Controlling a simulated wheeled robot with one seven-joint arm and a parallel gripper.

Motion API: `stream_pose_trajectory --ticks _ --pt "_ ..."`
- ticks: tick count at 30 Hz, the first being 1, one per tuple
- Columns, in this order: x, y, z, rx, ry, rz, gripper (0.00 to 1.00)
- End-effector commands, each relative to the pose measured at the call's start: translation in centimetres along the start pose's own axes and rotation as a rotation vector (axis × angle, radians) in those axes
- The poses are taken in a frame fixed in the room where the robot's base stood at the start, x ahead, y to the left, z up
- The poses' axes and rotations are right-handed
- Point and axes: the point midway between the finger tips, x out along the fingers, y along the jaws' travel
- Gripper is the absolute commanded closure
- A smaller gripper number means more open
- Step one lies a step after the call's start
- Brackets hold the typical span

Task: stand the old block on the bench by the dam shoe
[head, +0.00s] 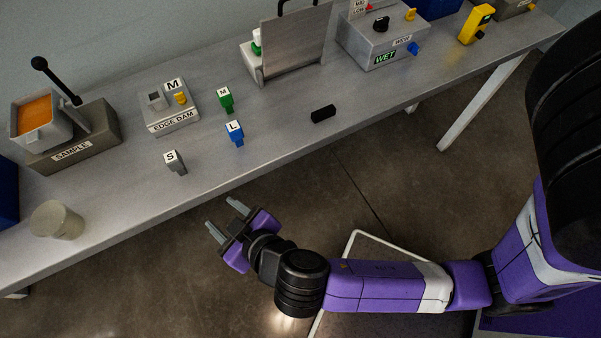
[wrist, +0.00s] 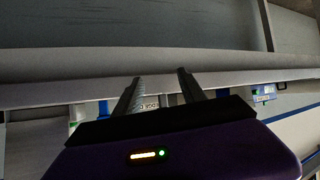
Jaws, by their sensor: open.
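The dam shoe (head: 171,121) is a grey fixture marked EDGE DAM on the bench (head: 210,185). On it are a grey post, a yellow piece (head: 181,98) and a white M label (head: 173,84); I cannot tell whether that label tops a seated block. On the bench beside it stand a green M block (head: 226,102), a blue L block (head: 236,137) and a grey S block (head: 175,166). None is marked as old. My gripper (head: 222,214) is open and empty, off the bench's front edge; its fingers (wrist: 160,84) frame the edge in the wrist view.
A SAMPLE box (head: 72,150) with an orange-filled cup and lever stands left, a pale cylinder (head: 57,221) in front. A black piece (head: 323,114) lies near the front edge. An upright grey plate (head: 295,45) and a WET/WEIR box (head: 384,45) stand farther right.

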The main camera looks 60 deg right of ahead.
Motion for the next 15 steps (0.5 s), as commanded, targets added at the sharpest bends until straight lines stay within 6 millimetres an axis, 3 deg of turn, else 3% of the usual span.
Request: stream_pose_trajectory --ticks 1,3,7,11,15 --pt "-1.0 0.7 1.9 -0.018 -0.02 -0.039 0.52" --pt "-2.5 1.2 3.6 -0.038 -0.026 -0.106 0.52" --pt "-6.0 2.4 5.5 -0.052 -0.006 -0.208 0.52" --pt "-10.1 4.0 5.9 -0.044 0.047 -0.273 0.52" --pt "-14.6 6.4 4.8 -0.026 0.131 -0.291 0.52"
